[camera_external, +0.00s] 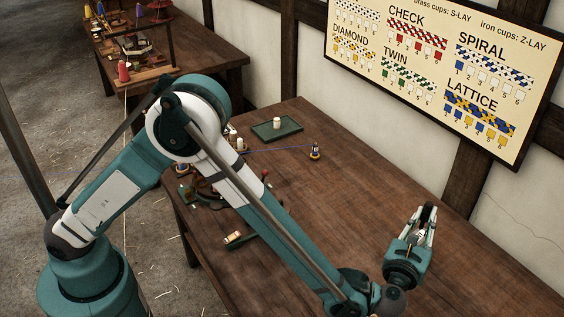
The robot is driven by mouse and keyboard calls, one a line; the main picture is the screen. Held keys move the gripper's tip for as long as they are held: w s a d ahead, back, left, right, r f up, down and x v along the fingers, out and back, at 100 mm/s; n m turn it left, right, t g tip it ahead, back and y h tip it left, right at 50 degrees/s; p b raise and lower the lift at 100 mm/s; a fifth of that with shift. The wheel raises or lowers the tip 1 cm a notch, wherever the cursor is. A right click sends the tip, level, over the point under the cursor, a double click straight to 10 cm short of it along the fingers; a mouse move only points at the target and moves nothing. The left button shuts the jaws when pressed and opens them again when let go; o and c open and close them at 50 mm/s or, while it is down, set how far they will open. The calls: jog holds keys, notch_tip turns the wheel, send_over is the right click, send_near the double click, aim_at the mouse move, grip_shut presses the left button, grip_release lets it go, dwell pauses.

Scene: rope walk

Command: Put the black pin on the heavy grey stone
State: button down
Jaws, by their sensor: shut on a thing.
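My gripper (428,208) is over the right part of the wooden table, its fingers pointing up and away in the picture. I cannot pick out the black pin for certain. I cannot make out the heavy grey stone either; my arm covers part of the table's left side, where small objects are crowded.
A green tray (291,133) with a white cylinder (277,122) is at the back. A small blue and yellow piece (315,153) stands with a blue line running left. A labelled item (234,238) lies near the front edge. The table's middle (350,200) is bare.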

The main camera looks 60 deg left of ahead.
aim_at(423, 224)
jog(key=shift+f, duration=0.1)
jog(key=shift+f+b, duration=0.45)
jog(key=shift+f, duration=1.35)
jog(key=shift+f, duration=0.1)
jog(key=c, duration=2.3)
grip_release()
jog(key=p+v, duration=0.1)
jog(key=v, duration=0.4)
notch_tip(423, 224, up, 7)
jog(key=shift+r+p, duration=0.1)
jog(key=shift+p, duration=0.7)
